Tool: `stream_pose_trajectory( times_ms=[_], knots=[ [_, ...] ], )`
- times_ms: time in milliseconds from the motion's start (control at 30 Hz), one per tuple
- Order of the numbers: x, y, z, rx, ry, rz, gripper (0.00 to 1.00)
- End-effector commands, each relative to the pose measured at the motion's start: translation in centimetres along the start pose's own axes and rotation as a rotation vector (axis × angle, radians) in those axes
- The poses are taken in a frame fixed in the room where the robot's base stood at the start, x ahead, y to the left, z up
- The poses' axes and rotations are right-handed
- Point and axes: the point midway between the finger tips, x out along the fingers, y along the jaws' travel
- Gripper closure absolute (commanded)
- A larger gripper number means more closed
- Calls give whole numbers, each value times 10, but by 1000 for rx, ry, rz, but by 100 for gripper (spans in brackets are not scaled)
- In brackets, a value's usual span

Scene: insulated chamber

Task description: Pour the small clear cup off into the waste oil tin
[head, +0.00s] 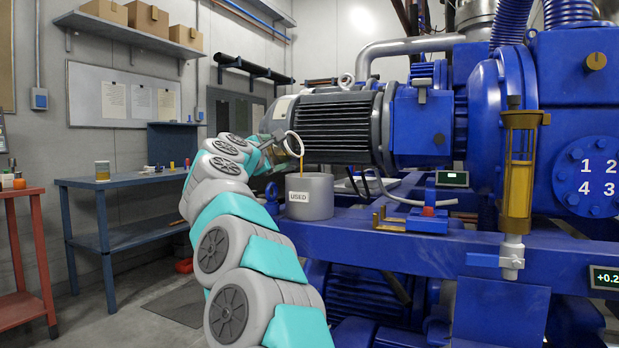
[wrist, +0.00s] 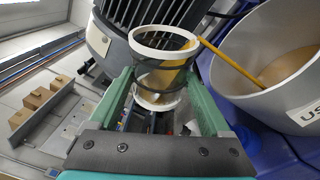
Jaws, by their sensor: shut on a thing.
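My gripper (wrist: 158,95) is shut on the small clear cup (wrist: 160,70), which has white rims and amber oil inside. In the head view the cup (head: 293,144) is tilted above the grey waste oil tin (head: 310,207), labelled "USED". A thin amber stream (head: 301,160) runs from the cup's lip down into the tin. In the wrist view the stream (wrist: 228,58) enters the tin (wrist: 238,80), where brownish oil (wrist: 290,67) shows. In the head view my gripper (head: 279,158) is partly hidden by my arm.
The tin stands on the blue machine frame (head: 400,232). A brass bracket (head: 387,220) and a blue block with a red knob (head: 428,212) are to its right. A sight glass (head: 517,175) stands farther right.

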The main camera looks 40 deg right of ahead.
Motion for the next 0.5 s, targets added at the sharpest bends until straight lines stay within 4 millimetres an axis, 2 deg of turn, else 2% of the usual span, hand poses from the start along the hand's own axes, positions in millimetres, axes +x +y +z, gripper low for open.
stream_pose_trajectory(
  times_ms=[500],
  knots=[
    [0, 2, 2, 39, -6, 8, 91]
  ],
)
